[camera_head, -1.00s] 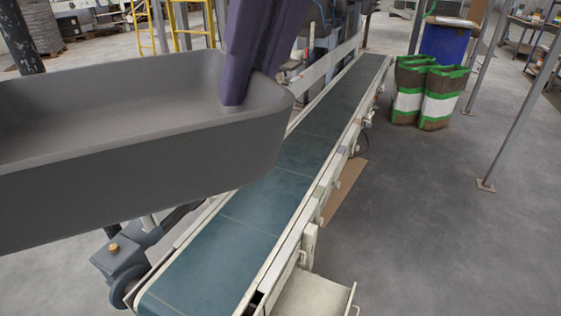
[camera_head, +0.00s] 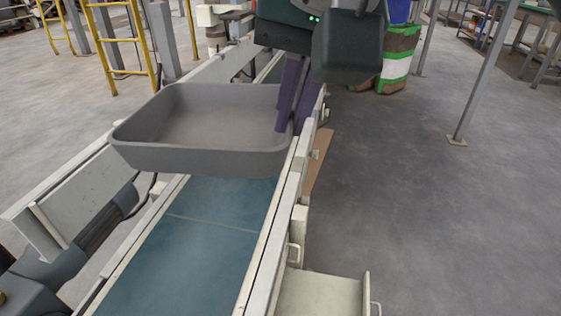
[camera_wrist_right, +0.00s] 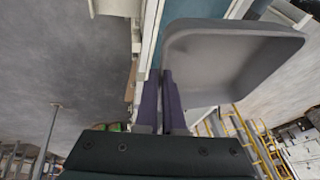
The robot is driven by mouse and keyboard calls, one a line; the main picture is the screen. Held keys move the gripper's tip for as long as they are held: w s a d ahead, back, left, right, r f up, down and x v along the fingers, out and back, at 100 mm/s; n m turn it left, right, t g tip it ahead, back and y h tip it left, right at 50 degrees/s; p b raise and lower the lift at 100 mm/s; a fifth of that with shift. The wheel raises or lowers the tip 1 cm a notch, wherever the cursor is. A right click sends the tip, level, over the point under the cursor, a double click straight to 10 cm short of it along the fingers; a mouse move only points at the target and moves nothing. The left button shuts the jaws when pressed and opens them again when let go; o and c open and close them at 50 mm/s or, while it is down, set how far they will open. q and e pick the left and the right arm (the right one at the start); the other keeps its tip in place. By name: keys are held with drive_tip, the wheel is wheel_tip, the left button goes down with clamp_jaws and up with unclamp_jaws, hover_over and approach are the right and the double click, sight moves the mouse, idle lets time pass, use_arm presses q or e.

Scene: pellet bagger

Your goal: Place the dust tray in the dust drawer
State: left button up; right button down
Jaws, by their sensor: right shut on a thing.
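The grey dust tray (camera_head: 205,160) is in the middle of the head view, above the blue-green conveyor belt (camera_head: 195,240), open side up and looking empty. My right gripper (camera_head: 285,118) has its purple fingers shut on the tray's right wall. The right wrist view also shows the tray (camera_wrist_right: 225,60), with the gripper fingers (camera_wrist_right: 168,95) on its edge. I cannot tell from the head view how high the tray is over the belt. My left gripper is not in view.
The conveyor's pale side rail (camera_head: 285,215) runs along the right of the belt. Green, white and brown bags (camera_head: 398,62) stand at the back. Yellow ladders (camera_head: 140,40) stand at the back left.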

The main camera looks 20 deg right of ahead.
drive_tip(key=d+f+m+h+b, duration=0.1)
drive_tip(key=d+f+b, duration=0.4)
drive_tip(key=f+b, duration=0.8)
drive_tip(key=s+d+f+m+b, duration=0.1)
drive_tip(key=d+f+m+b, duration=0.2)
drive_tip(key=f+b, duration=0.9)
drive_tip(key=s+d+f+m+h+b, duration=0.1)
drive_tip(key=d+f+b, duration=0.6)
drive_tip(key=f, duration=2.7)
drive_tip(key=shift+s+d+m+h+b, duration=0.1)
drive_tip(key=shift+d+m+h+b, duration=0.3)
drive_tip(key=shift+b, duration=2.95)
wheel_tip(320, 180, down, 5)
drive_tip(key=b, duration=0.4)
drive_tip(key=shift+a, duration=0.1)
drive_tip(key=shift+r, duration=0.2)
drive_tip(key=shift+f, duration=0.15)
drive_tip(key=c, duration=1)
unclamp_jaws()
drive_tip(key=shift+c, duration=0.2)
